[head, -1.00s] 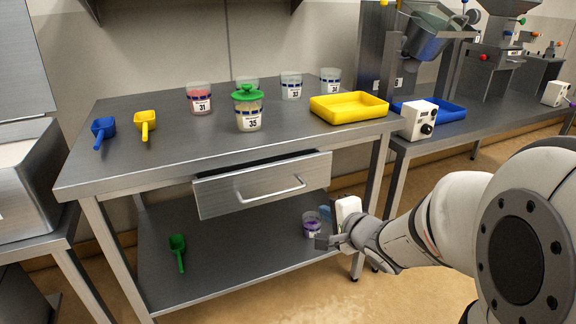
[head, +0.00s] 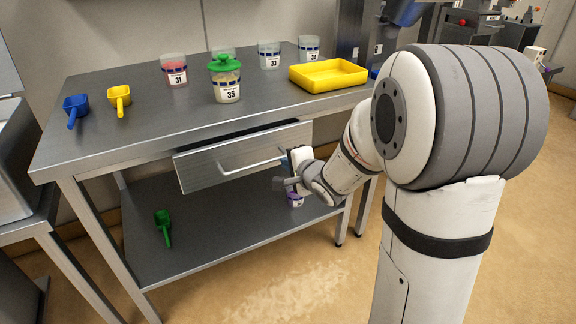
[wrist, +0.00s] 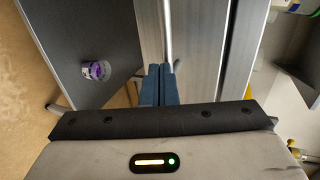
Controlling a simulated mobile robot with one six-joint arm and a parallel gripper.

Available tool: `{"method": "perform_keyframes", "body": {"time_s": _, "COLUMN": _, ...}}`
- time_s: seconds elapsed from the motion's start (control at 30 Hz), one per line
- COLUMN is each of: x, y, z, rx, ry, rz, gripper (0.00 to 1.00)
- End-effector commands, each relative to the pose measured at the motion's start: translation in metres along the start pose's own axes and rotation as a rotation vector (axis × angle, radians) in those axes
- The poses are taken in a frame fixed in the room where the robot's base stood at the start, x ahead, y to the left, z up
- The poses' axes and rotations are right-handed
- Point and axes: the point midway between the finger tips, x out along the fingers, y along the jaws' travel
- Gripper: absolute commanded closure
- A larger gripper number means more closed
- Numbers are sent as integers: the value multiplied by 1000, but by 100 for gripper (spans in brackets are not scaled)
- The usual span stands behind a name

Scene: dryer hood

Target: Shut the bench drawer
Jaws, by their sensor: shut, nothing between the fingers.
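The bench drawer (head: 215,168) is under the steel bench top and stands partly open; a dark gap shows above its front. Its bar handle (head: 262,160) runs across the front, and its right end is close to my gripper. My gripper (head: 285,176) is at the right end of the drawer front, with its fingers closed together and nothing in them. In the wrist view the blue fingertips (wrist: 158,84) point toward the drawer front (wrist: 202,45), just beside the handle bar (wrist: 168,35). I cannot tell whether they touch it.
On the bench (head: 150,133) stand numbered tubs, a green-lidded tub (head: 226,85), a yellow tray (head: 328,75), and a blue scoop (head: 75,108) and yellow scoop (head: 119,98). The lower shelf (head: 215,225) holds a green scoop (head: 163,226) and a purple-filled tub (head: 295,199). Floor in front is clear.

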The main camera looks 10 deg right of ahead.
Motion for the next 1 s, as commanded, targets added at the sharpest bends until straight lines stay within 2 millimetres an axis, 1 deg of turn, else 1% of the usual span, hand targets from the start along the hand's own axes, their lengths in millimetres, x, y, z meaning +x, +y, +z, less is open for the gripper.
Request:
{"method": "perform_keyframes", "body": {"time_s": 0.27, "x": 2, "y": -1, "z": 0, "rx": 0, "ry": -1, "rz": 1, "gripper": 100}}
{"method": "perform_keyframes", "body": {"time_s": 0.37, "x": 12, "y": -6, "z": 0, "rx": 0, "ry": -3, "rz": 2, "gripper": 100}}
{"method": "perform_keyframes", "body": {"time_s": 0.5, "x": 31, "y": -14, "z": 0, "rx": 0, "ry": -3, "rz": 2, "gripper": 100}}
{"method": "perform_keyframes", "body": {"time_s": 0.63, "x": 42, "y": -17, "z": 1, "rx": 0, "ry": -2, "rz": 2, "gripper": 100}}
{"method": "perform_keyframes", "body": {"time_s": 1.0, "x": 45, "y": -18, "z": 1, "rx": -2, "ry": -3, "rz": -4, "gripper": 100}}
